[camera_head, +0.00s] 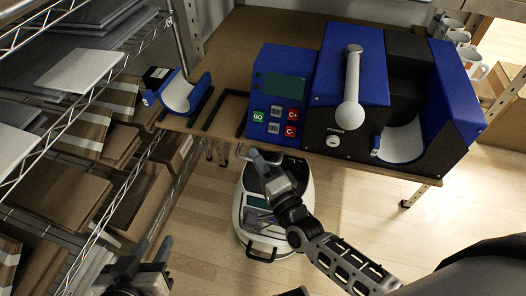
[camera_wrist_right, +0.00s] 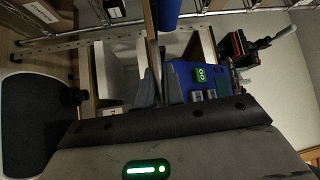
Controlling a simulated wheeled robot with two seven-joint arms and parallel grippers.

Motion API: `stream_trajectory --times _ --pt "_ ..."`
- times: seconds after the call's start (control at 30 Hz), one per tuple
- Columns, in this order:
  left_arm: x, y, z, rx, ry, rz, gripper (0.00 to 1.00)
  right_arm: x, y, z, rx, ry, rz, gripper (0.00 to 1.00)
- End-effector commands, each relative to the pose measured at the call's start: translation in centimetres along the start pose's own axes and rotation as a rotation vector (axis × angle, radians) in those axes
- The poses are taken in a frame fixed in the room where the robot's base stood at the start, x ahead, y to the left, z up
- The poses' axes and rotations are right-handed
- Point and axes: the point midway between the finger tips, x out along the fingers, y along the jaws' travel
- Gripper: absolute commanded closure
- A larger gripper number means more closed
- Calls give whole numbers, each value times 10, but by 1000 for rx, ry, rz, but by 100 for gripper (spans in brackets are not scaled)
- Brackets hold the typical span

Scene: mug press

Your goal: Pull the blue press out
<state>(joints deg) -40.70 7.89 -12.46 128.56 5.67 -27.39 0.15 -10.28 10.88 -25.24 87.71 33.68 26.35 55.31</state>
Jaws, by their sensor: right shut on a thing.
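The blue and black mug press (camera_head: 345,80) stands on the wooden table, with a white-handled lever (camera_head: 352,90) on top and a white curved cradle (camera_head: 402,145) at its right side. Its blue control box (camera_head: 275,92) has GO and other buttons and shows in the right wrist view (camera_wrist_right: 182,80). My right gripper (camera_head: 250,156) is at the table's front edge, below and left of the control box. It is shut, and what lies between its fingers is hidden. The right wrist view shows its fingers (camera_wrist_right: 153,88) close together left of the control box. My left gripper (camera_head: 153,246) is low at the left, open and empty.
A loose blue and white cradle (camera_head: 180,95) lies at the table's left, beside black brackets (camera_head: 222,108). Several mugs (camera_head: 472,65) stand behind the press at right. A wire shelf (camera_head: 75,110) with boxes lines the left. Floor (camera_head: 355,205) shows below the table.

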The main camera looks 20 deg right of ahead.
Motion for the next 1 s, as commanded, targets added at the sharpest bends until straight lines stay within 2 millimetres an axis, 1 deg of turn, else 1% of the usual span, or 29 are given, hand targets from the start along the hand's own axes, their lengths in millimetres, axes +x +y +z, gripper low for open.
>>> stream_trajectory --times 0.37,0.4,0.47,0.5,0.83,1.0 --pt "0 0 1 0 -2 -1 64 1 0 -2 -5 5 -1 100" --pt "0 0 1 0 -2 -1 64 1 0 -2 -4 5 -2 87" --pt "0 0 1 0 -1 -1 64 1 0 -2 -4 5 -2 71" --pt "0 0 0 0 -1 -1 64 1 0 -2 -4 5 -1 69" --pt "-1 0 -3 2 7 0 64 -1 0 0 -2 2 -1 69" --pt "-1 0 -3 2 7 1 64 -6 1 0 -2 -1 0 69"
